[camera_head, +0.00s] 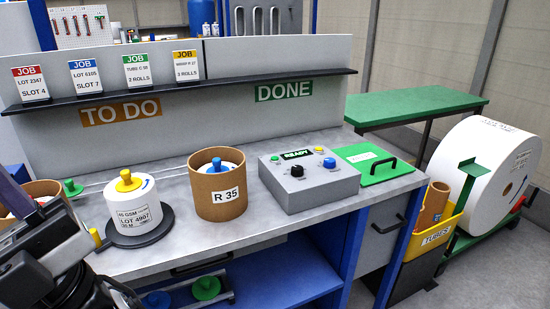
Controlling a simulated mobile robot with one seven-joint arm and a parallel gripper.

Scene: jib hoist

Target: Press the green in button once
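A grey control box (309,187) stands on the workbench, right of centre. The green button (275,158) is at the left of its top face. Beside it are a READY display (297,155), a small yellow button (319,150), a larger blue button (329,163) and a black knob (296,170). No label for the green button is readable. My dark arm fills the lower left corner, well left of the box and apart from it. Its fingers cannot be made out clearly, so whether my gripper is open or shut does not show.
On the workbench (265,222), a white roll (133,208) on a black disc and a brown R 35 tube (217,195) stand between my arm and the box. A green panel (373,163) with a black handle lies right of the box. A shelf (200,86) runs behind.

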